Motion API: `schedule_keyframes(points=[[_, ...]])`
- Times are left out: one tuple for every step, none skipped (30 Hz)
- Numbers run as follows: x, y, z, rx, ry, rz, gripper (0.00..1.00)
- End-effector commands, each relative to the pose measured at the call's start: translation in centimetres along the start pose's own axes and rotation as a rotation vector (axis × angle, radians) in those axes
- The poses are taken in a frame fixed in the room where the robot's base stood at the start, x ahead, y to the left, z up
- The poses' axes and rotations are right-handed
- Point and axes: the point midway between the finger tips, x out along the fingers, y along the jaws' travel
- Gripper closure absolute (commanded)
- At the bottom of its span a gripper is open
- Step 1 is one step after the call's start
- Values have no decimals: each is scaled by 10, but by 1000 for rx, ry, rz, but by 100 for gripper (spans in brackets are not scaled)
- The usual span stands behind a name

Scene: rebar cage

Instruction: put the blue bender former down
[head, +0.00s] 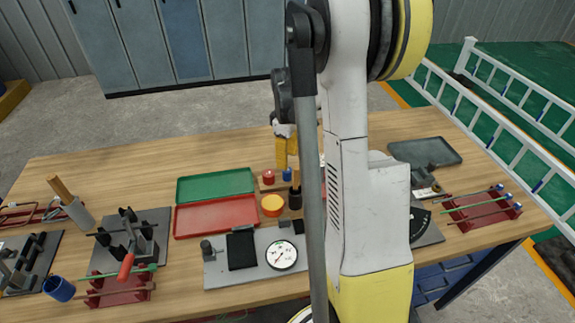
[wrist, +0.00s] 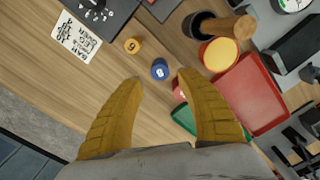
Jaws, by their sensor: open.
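The blue bender former (wrist: 160,69) is a small blue round piece with a pale mark on its top. In the wrist view it stands on a wood-coloured surface, seen between and just beyond my fingertips. It also shows in the head view (head: 287,174), beside a red former (head: 268,177). My gripper (wrist: 160,77) is open, with clear gaps between both yellow fingers and the blue former. In the head view my gripper (head: 287,164) points down above the formers, partly hidden by my arm.
A dark cup with a wooden handle (wrist: 222,27) and a yellow-topped piece (wrist: 220,54) are nearby. Red (head: 215,217) and green (head: 215,185) trays lie left of the formers.

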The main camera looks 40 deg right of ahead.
Motion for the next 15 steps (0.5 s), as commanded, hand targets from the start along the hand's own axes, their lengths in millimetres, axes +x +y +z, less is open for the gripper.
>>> schedule_keyframes(points=[[-16,0,0,0,0,0,55],[-22,0,0,0,0,0,55],[-30,0,0,0,0,0,55],[-36,0,0,0,0,0,55],[-40,0,0,0,0,0,55],[-46,0,0,0,0,0,55],[-50,0,0,0,0,0,55],[-53,0,0,0,0,0,55],[-56,0,0,0,0,0,55],[-59,0,0,0,0,1,55],[-62,-2,-1,1,2,2,55],[-66,-5,-2,3,5,7,55],[-70,-10,-4,6,9,12,55],[-75,-16,-7,13,15,20,55],[-83,-26,-11,23,28,35,55]])
